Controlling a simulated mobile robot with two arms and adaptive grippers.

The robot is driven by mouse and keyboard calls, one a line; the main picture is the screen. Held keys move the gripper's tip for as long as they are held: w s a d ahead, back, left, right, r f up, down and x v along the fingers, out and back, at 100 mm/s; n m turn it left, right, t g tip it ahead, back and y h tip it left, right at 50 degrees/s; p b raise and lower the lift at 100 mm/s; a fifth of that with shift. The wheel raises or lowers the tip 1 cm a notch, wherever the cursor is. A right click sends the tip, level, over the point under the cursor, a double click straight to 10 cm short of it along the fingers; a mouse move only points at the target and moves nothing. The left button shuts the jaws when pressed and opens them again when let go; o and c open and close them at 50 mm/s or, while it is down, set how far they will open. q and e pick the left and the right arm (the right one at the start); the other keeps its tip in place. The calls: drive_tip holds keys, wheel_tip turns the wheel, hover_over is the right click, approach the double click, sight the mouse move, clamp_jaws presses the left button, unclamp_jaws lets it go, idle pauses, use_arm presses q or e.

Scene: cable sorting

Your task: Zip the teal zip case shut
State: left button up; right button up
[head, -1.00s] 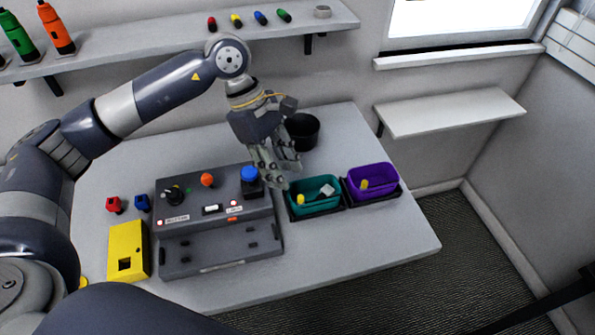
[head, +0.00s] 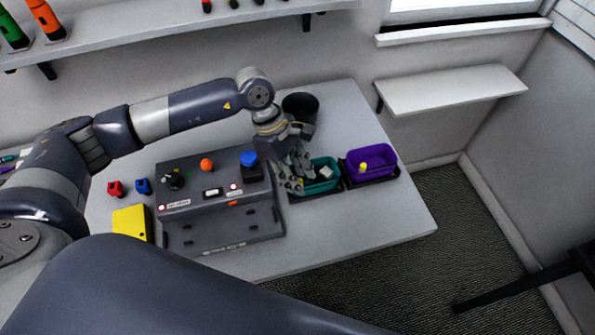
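The teal zip case (head: 324,187) sits open on a dark base at the right part of the table. A small pale item lies inside it. My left gripper (head: 292,185) is low at the case's left end, with its fingers over or against that end. The case's left end and its yellow pull tab are hidden behind the gripper. I cannot tell whether the fingers are closed on the tab or touching the case. My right gripper is not in view.
An open purple case (head: 377,174) with a yellow tab stands right of the teal one. A black bin (head: 300,106) is behind. A grey console (head: 222,205) with knobs is left of the gripper. A yellow box (head: 130,222) stands at the left. The table's front right is clear.

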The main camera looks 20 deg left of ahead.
sight(331, 178)
use_arm(q)
drive_tip(key=shift+f, duration=0.1)
drive_tip(key=c, duration=0.7)
clamp_jaws()
drive_tip(key=shift+d, duration=0.15)
drive_tip(key=w+d+b, duration=0.1)
drive_tip(key=d+b, duration=0.1)
drive_tip(key=w+d+b, duration=0.3)
drive_tip(key=d+b, duration=0.1)
drive_tip(key=d, duration=0.1)
drive_tip(key=shift+w+f, duration=0.25)
drive_tip(key=shift+w, duration=0.15)
drive_tip(key=shift+w+d+r, duration=0.2)
drive_tip(key=shift+w+d, duration=0.05)
drive_tip(key=shift+d, duration=0.05)
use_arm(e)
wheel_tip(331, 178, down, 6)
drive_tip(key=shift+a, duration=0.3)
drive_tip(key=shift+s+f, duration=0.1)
